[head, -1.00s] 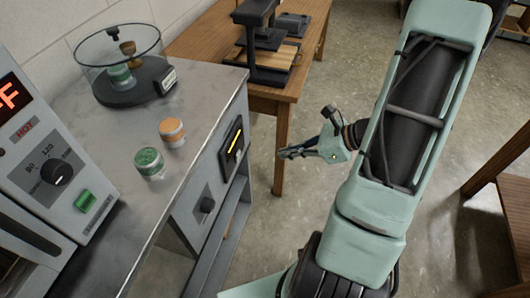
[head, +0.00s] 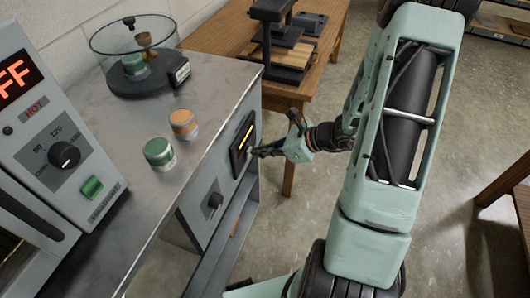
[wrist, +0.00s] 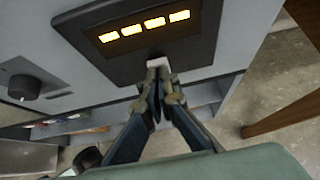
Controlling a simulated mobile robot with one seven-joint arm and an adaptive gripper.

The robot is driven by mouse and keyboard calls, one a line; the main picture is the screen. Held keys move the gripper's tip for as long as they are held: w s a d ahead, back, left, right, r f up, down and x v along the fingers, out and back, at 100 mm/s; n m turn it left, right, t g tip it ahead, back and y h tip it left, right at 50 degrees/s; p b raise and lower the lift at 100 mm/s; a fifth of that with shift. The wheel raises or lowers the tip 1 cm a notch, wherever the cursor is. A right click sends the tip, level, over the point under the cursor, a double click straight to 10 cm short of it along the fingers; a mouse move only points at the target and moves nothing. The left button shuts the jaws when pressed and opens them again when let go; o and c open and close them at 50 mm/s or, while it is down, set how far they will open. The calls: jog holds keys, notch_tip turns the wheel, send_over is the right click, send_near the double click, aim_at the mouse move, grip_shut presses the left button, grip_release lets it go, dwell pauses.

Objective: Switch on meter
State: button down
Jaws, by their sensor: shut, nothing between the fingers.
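A black panel (head: 239,146) with a lit yellow display is set in the side face of the grey cabinet; I take it to be the meter. In the wrist view the panel (wrist: 200,49) shows several glowing yellow bars in a row and a small white switch (wrist: 157,62) at its lower edge. My gripper (head: 257,152) is shut and empty, its fingers pointing at the panel. In the wrist view my gripper (wrist: 159,75) has its fingertips right at the white switch, which they partly hide. I cannot tell whether they press it, or its position.
A dark knob (head: 214,201) sits on the same cabinet face; it also shows in the wrist view (wrist: 24,87). Green (head: 159,153) and orange (head: 183,124) jars and a glass-walled device (head: 135,65) stand on top. A wooden table (head: 220,38) is behind. Open floor lies right.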

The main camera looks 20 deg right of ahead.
jog(key=shift+w+a+r+g+h+p, duration=0.3)
jog(key=shift+a+r+h+p, duration=0.15)
jog(key=shift+p, duration=0.55)
jog(key=shift+s+d+f+b, duration=0.1)
jog(key=shift+f+b, duration=0.15)
jog(key=shift+b, duration=0.1)
jog(key=shift+r, duration=0.1)
jog(key=shift+r+p, duration=0.6)
jog(key=shift+r, duration=0.1)
